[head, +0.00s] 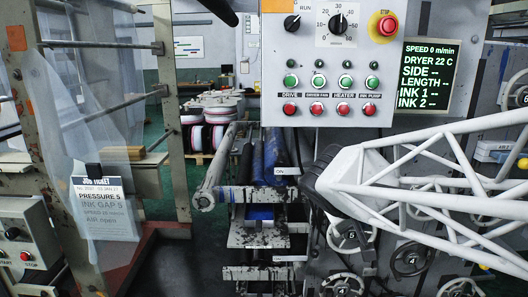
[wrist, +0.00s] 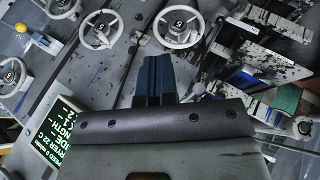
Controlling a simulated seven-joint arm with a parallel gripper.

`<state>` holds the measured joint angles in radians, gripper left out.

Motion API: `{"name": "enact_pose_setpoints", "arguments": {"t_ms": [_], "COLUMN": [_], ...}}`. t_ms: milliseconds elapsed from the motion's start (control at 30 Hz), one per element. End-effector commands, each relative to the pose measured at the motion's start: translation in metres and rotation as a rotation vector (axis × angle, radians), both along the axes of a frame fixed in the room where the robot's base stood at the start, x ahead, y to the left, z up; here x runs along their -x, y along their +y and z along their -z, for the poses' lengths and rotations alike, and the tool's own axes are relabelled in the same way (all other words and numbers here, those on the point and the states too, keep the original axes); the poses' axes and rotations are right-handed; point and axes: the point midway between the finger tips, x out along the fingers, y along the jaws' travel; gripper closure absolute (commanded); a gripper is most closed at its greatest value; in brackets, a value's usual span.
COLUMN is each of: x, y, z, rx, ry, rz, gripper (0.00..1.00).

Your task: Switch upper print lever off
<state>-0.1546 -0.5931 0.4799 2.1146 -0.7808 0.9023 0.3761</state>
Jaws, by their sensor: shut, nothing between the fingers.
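My gripper (wrist: 156,65) shows in the wrist view as two dark blue fingers side by side, closed together with nothing between them. In the head view the end of my white arm reaches in from the right, in front of the press beside the rollers. Its fingers cannot be made out there. A small white ON label (head: 286,171) sits just left of the arm's end, and another small white label (head: 290,258) is lower down. I cannot clearly make out the upper print lever; my arm may hide it.
Several numbered handwheels (wrist: 180,27) are near the fingers; some also show low in the head view (head: 410,257). The control panel (head: 334,95) hangs above, with a lit screen (head: 429,78) at its right. A frame with clear plastic sheeting (head: 75,125) stands left.

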Motion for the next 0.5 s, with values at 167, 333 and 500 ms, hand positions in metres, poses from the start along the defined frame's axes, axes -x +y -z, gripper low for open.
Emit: {"name": "enact_pose_setpoints", "arguments": {"t_ms": [167, 333, 500], "x": [0.060, 0.112, 0.153], "y": [-0.006, -0.002, 0.009], "z": [0.015, 0.030, 0.044], "rx": [-0.160, -0.323, -0.470], "ry": [0.070, 0.119, 0.147], "rz": [0.064, 0.107, 0.135], "gripper": [1.00, 1.00, 1.00]}}
